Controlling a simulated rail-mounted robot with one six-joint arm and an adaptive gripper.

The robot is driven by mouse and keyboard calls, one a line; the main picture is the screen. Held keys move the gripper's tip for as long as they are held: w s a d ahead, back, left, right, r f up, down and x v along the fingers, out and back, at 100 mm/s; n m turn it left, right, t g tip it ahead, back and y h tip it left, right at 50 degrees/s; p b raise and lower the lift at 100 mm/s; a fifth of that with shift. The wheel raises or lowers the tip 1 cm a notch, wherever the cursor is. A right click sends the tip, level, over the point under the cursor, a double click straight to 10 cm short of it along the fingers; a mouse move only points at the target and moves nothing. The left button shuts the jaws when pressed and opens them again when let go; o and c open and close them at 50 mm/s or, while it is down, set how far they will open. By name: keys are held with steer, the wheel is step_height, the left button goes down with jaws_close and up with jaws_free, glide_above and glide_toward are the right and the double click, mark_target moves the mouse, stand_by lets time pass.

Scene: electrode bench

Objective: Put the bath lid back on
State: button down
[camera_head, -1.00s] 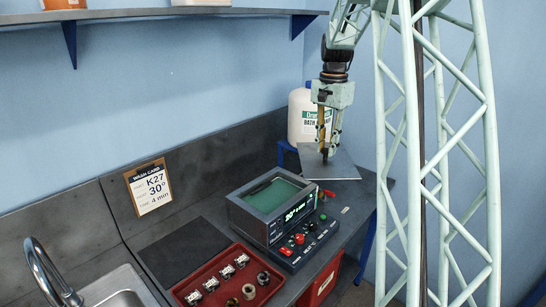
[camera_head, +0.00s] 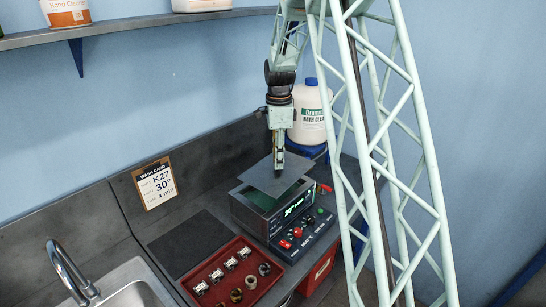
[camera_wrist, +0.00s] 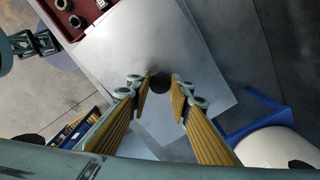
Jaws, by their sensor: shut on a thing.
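The bath lid (camera_head: 262,182) is a flat grey plate with a black knob. My gripper (camera_head: 279,165) is shut on the knob and points down. In the wrist view the knob (camera_wrist: 160,83) sits between the two yellow-sided fingers, with the lid (camera_wrist: 140,40) spread out beyond them. The lid hangs over the back part of the bath (camera_head: 247,218), a dark box with a green display. The front part of its opening shows below the lid's edge. I cannot tell how large the gap between lid and rim is.
A control panel (camera_head: 305,238) with red and green knobs stands right of the bath. A red tray (camera_head: 215,292) with several metal parts is in front. A white bottle (camera_head: 309,118) on a blue stand is behind right. A dark mat (camera_head: 190,243) lies left.

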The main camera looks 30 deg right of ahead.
mark_target(273, 171)
steer(key=shift+w+a+f+m+p, duration=0.15)
steer(key=shift+a+m+p, duration=0.1)
steer(key=shift+a, duration=0.25)
steer(key=shift+w+a+f+m+p, duration=0.1)
steer(key=shift+a+m, duration=0.15)
steer(key=shift+a, duration=0.25)
steer(key=shift+f, duration=0.2)
steer(key=shift+f+b, duration=1.3)
steer(key=shift+f, duration=1.35)
steer(key=shift+f+b, duration=0.55)
steer(key=shift+f, duration=0.2)
stand_by(0.7)
steer(key=c, duration=2.3)
jaws_free()
steer(key=o, duration=0.5)
steer(key=shift+c, duration=0.2)
